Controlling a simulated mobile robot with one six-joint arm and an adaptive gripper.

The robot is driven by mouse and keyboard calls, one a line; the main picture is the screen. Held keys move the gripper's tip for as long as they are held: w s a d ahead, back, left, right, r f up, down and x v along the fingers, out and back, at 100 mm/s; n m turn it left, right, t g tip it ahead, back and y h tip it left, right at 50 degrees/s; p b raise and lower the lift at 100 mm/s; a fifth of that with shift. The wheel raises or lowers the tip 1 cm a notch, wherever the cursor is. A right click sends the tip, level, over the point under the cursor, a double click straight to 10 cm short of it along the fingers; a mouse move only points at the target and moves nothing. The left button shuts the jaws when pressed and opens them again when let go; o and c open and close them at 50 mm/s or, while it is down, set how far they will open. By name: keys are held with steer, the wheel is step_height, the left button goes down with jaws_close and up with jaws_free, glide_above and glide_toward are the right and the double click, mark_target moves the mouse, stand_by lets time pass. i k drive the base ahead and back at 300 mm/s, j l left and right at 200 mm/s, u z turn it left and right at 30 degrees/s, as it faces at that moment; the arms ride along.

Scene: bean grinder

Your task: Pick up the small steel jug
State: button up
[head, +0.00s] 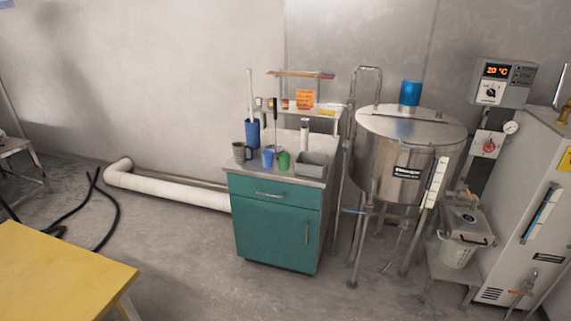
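A small grey metal jug (239,153) stands upright at the left end of the top of a teal cabinet (275,222). It looks like the small steel jug, but it is small in the picture and its details are hard to tell. A blue cup (268,158) and a green cup (284,160) stand to its right. A tall blue container (252,133) with a white rod in it stands behind it. My gripper is not in view.
A grey bin (311,163) sits on the cabinet's right side. A large steel tank (402,150) stands to the right. A yellow table (60,275) fills the lower left. Black hoses (105,215) lie on the floor at left. The floor before the cabinet is clear.

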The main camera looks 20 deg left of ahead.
mark_target(243, 153)
steer(key=i+j+u, duration=0.25)
steer(key=i+j, duration=0.2)
steer(key=i+j+u, duration=0.2)
steer(key=i+j, duration=0.2)
steer(key=i, duration=0.25)
steer(key=i+j+u, duration=0.25)
steer(key=i, duration=0.3)
steer(key=i+j+u, duration=0.2)
steer(key=i, duration=0.4)
steer(key=i+u, duration=0.25)
steer(key=i, duration=0.35)
